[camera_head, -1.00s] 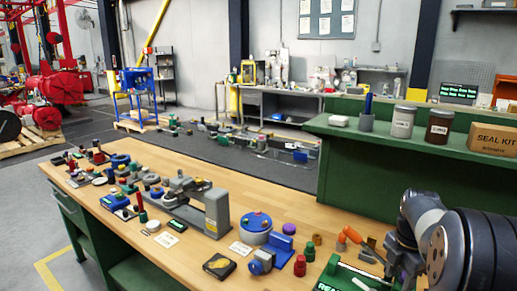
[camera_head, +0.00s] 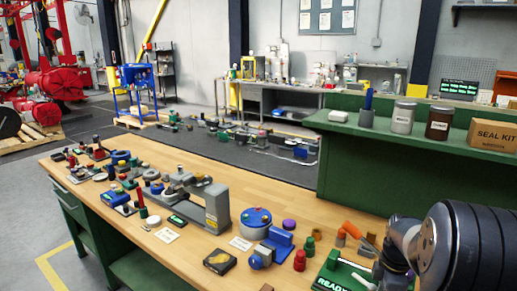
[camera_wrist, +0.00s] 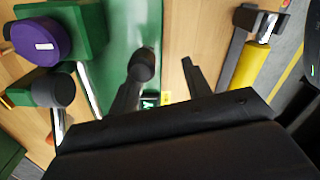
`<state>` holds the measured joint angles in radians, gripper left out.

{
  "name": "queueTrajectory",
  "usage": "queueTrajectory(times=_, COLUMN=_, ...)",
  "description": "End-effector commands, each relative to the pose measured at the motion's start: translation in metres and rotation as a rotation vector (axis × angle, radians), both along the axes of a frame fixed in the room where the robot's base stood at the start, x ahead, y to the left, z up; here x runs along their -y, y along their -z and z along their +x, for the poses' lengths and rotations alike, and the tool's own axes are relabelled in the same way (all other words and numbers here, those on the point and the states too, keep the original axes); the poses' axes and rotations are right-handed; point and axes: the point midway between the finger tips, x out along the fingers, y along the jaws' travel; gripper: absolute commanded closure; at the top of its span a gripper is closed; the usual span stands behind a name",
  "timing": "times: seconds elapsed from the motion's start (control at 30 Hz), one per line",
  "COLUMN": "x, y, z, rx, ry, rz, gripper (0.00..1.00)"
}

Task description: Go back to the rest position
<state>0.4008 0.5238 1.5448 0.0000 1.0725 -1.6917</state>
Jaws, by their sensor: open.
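My gripper (camera_wrist: 162,88) shows in the wrist view with its two dark fingers apart and nothing visible between them. It is above a green surface (camera_wrist: 118,30) and the wooden bench top (camera_wrist: 180,30). In the head view my arm comes in from the lower right, over the bench's right end, and its fingers cannot be made out there. A green tray marked READY (camera_head: 333,279) lies partly behind my arm at the lower edge.
The wooden bench (camera_head: 300,215) holds several parts, including a grey fixture (camera_head: 216,207) and a blue-topped round part (camera_head: 257,220). A green shelf (camera_head: 345,130) with jars stands behind. The wrist view shows a purple round part (camera_wrist: 35,42) and a yellow cylinder (camera_wrist: 245,65) close by.

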Motion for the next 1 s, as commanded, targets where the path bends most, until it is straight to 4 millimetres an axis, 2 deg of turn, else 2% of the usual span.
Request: queueTrajectory(times=1.0, x=-0.035, y=0.0, z=0.007, rx=-0.001, ry=0.731, rz=0.001, gripper=0.54)
